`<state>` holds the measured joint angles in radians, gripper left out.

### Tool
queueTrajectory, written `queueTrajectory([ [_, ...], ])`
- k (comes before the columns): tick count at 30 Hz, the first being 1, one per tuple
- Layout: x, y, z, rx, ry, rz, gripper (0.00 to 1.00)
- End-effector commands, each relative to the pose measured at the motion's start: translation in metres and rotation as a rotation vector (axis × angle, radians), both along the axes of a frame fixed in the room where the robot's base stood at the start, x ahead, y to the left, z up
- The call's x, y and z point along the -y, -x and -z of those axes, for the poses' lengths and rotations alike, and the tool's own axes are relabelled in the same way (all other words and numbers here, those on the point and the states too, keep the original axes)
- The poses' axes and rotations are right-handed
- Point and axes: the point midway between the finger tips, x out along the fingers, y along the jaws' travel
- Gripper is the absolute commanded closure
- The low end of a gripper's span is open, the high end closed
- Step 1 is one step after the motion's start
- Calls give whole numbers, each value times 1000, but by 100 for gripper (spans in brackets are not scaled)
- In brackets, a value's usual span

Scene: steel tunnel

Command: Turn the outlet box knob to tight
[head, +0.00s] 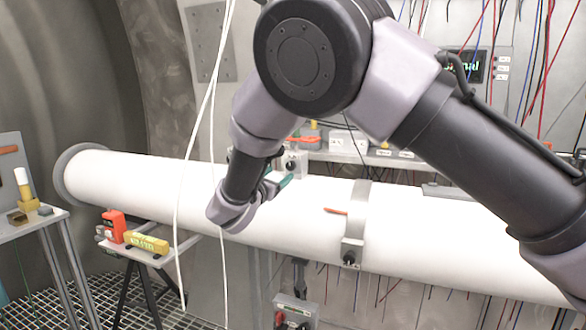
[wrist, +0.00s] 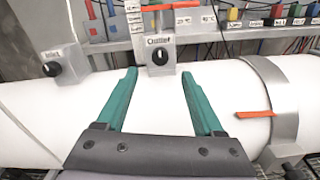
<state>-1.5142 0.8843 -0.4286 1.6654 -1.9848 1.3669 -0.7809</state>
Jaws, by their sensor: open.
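The outlet box (wrist: 147,60) is a small grey box behind the white pipe, with a partly blurred label that looks like "Outlet". Its round black knob (wrist: 159,57) faces me; I cannot read its setting. My gripper (wrist: 160,73) has two teal fingers spread wide, with nothing between them. Its tips point toward the box, one on each side of the knob in the picture, apart from it. In the head view, a grey box with a black knob (head: 290,165) shows just behind my gripper (head: 279,180), partly hidden by the arm.
A second knob box (wrist: 73,65), labelled like "Inlet", stands left. The white pipe (wrist: 30,110) runs beneath the fingers. A clamp band with an orange handle (wrist: 254,114) is at the right. A shelf with coloured items (wrist: 232,15) lies behind. White cables (head: 197,130) hang left of the arm.

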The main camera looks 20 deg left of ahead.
Motion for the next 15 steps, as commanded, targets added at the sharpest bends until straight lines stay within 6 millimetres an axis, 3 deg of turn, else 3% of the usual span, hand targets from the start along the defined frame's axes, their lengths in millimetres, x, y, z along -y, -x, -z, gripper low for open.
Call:
queueTrajectory([
  [9, 7, -61, 1, -2, -1, 5, 31],
  [15, 7, -80, 0, -2, -1, 3, 31],
])
